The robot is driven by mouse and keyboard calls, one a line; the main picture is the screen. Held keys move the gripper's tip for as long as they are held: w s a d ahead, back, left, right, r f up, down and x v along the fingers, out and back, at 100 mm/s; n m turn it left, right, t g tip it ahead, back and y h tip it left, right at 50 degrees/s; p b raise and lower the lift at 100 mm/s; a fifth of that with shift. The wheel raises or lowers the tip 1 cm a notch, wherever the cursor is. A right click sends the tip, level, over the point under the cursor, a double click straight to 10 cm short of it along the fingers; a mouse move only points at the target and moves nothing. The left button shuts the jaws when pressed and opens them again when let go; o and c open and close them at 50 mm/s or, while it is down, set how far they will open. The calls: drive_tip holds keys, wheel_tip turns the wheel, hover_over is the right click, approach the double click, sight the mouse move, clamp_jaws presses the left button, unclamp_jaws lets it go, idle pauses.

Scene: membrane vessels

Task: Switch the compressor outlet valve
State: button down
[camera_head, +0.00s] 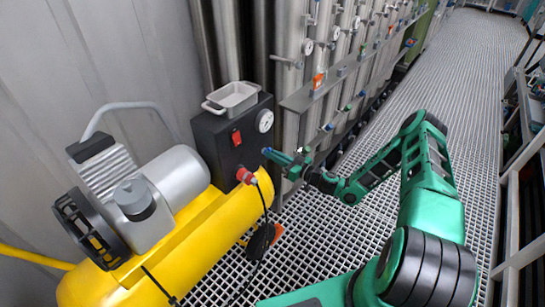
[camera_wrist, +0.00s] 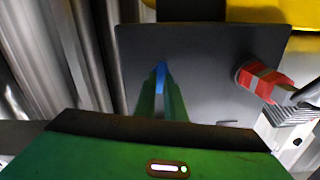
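The compressor's black box (camera_head: 222,138) carries a blue valve handle (camera_head: 267,151) on its front face, which I take as the outlet valve. In the wrist view the blue handle (camera_wrist: 162,72) shows between the tips of my green fingers. My gripper (camera_head: 280,156) reaches the box from the right, its fingers close together on either side of the handle and seemingly touching it. The fingers hide most of the handle, so its exact angle is unclear. A red-and-white fitting (camera_head: 246,176) sits below it on the box; it also shows in the wrist view (camera_wrist: 262,82).
The yellow tank (camera_head: 160,262) and grey motor (camera_head: 178,175) are left of the box. A red switch (camera_head: 236,138), a gauge (camera_head: 264,121) and a grey tray (camera_head: 232,97) are on it. A black cable (camera_head: 262,240) hangs below. Vertical pipes (camera_head: 290,60) stand behind; grating floor (camera_head: 440,80) is clear rightward.

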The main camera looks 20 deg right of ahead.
idle(0.3)
drive_tip(key=shift+w+d+f+m, duration=0.1)
drive_tip(key=shift+m, duration=2.55)
drive_tip(key=shift+d+f+m, duration=0.1)
drive_tip(key=shift+m, duration=2.5)
drive_tip(key=shift+w+d+f+m, duration=0.1)
drive_tip(key=shift+m, duration=2.55)
drive_tip(key=c, duration=1.8)
unclamp_jaws()
drive_tip(key=shift+f, duration=0.1)
